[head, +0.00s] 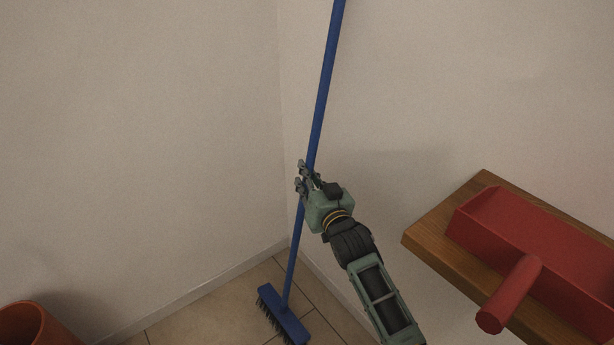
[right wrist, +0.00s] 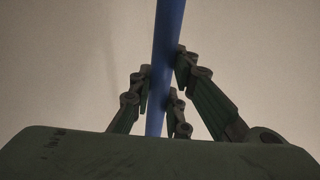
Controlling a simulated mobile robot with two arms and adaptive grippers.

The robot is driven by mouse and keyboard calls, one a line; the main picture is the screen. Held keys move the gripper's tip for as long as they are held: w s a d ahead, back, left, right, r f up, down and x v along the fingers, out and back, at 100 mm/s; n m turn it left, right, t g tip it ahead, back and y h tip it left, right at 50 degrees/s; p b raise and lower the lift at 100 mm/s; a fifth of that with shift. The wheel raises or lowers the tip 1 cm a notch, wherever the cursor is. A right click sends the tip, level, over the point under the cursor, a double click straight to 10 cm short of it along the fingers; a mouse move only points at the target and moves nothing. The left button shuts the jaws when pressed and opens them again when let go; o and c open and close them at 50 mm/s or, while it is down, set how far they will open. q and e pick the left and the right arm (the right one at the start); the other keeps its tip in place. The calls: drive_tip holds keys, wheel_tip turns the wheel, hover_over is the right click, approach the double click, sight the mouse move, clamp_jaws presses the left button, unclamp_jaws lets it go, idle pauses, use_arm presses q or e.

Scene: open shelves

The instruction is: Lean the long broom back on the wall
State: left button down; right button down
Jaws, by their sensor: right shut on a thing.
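The long broom (head: 322,95) has a blue handle and a blue head with dark bristles (head: 283,318). Its head is low on the tiled floor near the wall corner, and its handle rises with a slight tilt to the right, out of the top of the head view. My right gripper (head: 305,180) is shut on the handle around its middle. In the right wrist view the fingers of the gripper (right wrist: 160,98) close on both sides of the blue handle (right wrist: 168,40). Whether the handle touches the wall (head: 430,80) cannot be told. My left gripper is not in view.
A wooden shelf (head: 425,238) juts from the right wall, close to my right arm. A red dustpan-like scoop (head: 545,240) with a round handle lies on it. An orange container (head: 30,325) stands at the bottom left. The floor (head: 205,315) between is clear.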

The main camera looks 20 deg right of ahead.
drive_tip(key=shift+r, duration=0.2)
drive_tip(key=c, duration=1.6)
unclamp_jaws()
drive_tip(key=shift+f, duration=0.3)
drive_tip(key=s, duration=1.2)
drive_tip(key=shift+d+r, duration=0.25)
drive_tip(key=shift+d, duration=0.1)
